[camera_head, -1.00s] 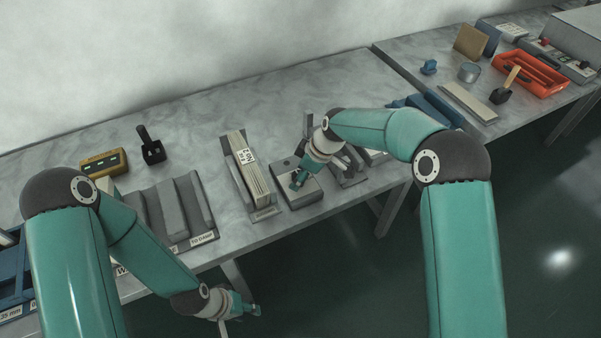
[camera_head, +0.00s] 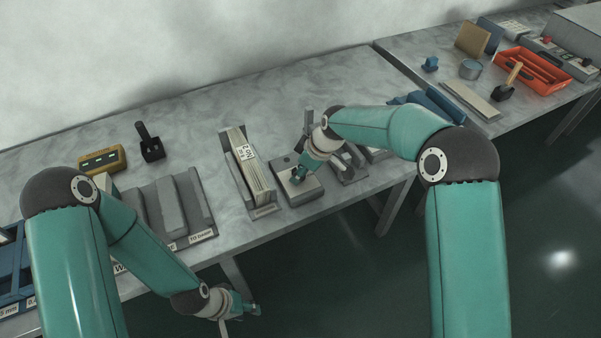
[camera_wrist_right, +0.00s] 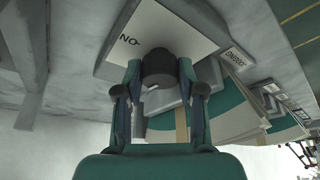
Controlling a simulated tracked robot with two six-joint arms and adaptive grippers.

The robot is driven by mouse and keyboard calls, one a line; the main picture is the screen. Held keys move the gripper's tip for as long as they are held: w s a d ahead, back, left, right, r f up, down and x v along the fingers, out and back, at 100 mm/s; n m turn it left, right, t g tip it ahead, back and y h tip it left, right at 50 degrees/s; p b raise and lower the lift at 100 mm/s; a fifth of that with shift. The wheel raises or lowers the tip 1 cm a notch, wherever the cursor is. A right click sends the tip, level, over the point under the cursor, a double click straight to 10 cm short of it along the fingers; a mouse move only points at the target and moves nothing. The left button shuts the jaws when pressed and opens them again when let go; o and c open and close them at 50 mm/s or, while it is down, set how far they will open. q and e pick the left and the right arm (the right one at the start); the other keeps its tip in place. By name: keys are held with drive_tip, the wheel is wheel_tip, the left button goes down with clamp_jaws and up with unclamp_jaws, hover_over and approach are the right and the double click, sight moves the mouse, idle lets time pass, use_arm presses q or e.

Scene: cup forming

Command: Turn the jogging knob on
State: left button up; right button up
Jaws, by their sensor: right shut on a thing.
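The jogging knob is a dark round knob (camera_wrist_right: 158,67) on the pale top face of a box. In the right wrist view it sits between the two fingers of my right gripper (camera_wrist_right: 158,78), which is shut on it. The letters "NO" show on the face beside it. In the head view the grey box (camera_head: 309,187) stands near the table's front edge, with my right gripper (camera_head: 298,175) on its top. The gripper hides the knob there. My left gripper (camera_head: 250,309) hangs in front of the table, away from the box; its fingers are too small to read.
A holder with a stack of pale sheets (camera_head: 250,170) stands just left of the box. A grey fixture (camera_head: 348,165) stands close on its right. A black-handled tool (camera_head: 150,143) and a yellow device (camera_head: 102,159) lie further left. An orange tray (camera_head: 530,73) is on the far right table.

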drive_tip(key=m+h+b, duration=0.1)
drive_tip(key=m+b, duration=0.2)
drive_tip(key=b, duration=0.1)
drive_tip(key=m+t+h+b, duration=0.1)
drive_tip(key=m+b, duration=0.3)
drive_tip(key=m+t+h+b, duration=0.1)
drive_tip(key=m+b, duration=0.2)
drive_tip(key=b, duration=0.1)
drive_tip(key=shift+s+a+f, duration=0.1)
drive_tip(key=shift+a+f, duration=0.1)
drive_tip(key=shift+a, duration=0.05)
drive_tip(key=m+h+b, duration=0.1)
drive_tip(key=m+b, duration=0.1)
drive_tip(key=m, duration=0.1)
drive_tip(key=shift+a+r, duration=0.1)
drive_tip(key=shift+r, duration=0.05)
drive_tip(key=shift+r+m+h+b, duration=0.1)
drive_tip(key=shift+m+h+b, duration=0.5)
drive_tip(key=shift+m, duration=1.2)
drive_tip(key=o, duration=1.1)
drive_tip(key=shift+o, duration=0.2)
drive_tip(key=shift+r, duration=0.1)
drive_tip(key=v, duration=1.1)
drive_tip(key=shift+a+r, duration=0.3)
drive_tip(key=shift+s, duration=0.15)
